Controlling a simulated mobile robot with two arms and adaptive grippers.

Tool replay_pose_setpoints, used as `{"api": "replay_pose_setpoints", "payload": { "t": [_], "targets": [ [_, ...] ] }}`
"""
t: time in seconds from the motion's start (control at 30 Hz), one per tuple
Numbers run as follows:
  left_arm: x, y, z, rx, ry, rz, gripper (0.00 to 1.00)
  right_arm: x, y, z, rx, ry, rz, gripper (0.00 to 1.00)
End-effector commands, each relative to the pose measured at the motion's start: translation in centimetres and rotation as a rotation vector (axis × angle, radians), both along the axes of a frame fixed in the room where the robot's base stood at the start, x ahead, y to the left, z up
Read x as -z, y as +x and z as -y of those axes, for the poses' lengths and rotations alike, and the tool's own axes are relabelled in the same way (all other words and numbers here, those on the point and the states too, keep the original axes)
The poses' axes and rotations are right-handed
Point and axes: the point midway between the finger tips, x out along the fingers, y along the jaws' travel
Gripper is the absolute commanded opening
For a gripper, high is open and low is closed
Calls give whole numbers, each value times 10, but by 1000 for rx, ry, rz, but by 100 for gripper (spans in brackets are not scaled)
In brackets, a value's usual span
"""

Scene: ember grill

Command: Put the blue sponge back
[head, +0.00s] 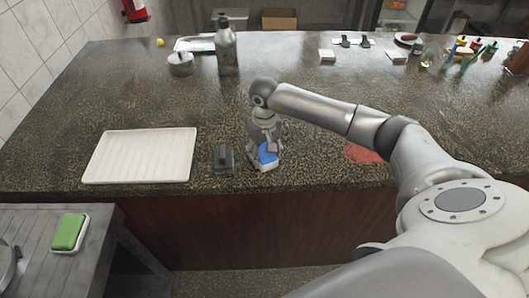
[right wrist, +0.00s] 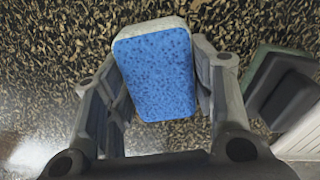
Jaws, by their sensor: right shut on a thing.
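The blue sponge (head: 266,156) has a white layer and is at the front part of the dark speckled counter (head: 330,190). My right gripper (head: 264,150) points down over it and is shut on it. In the right wrist view the sponge (right wrist: 155,68) sits between the two fingers (right wrist: 160,85), blue face toward the camera. I cannot tell whether the sponge touches the counter. My left gripper is not clearly in view; only a grey round part shows at the lower left edge of the head view.
A dark grey block-like object (head: 223,158) stands just left of the sponge. A white ribbed tray (head: 140,157) lies further left. A green sponge (head: 69,232) lies on a lower grey table (head: 35,225). A reddish patch (head: 363,154) is to the right. A bottle (head: 227,52) stands behind.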

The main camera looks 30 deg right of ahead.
Motion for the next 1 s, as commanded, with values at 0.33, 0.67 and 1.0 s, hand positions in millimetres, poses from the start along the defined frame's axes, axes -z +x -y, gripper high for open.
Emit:
{"api": "replay_pose_setpoints", "payload": {
  "t": [0.33, 0.67, 1.0],
  "targets": [
    [2, -8, -2, -1, 3, -13, 40, 1, 0, 0, 0, 0, 0, 73],
    [0, -7, -3, -1, 4, -10, 40, -6, 1, 0, 0, 1, 2, 73],
    [32, -5, -3, -1, 5, -7, 40, -75, 1, 1, 0, -1, 7, 73]
  ]
}}
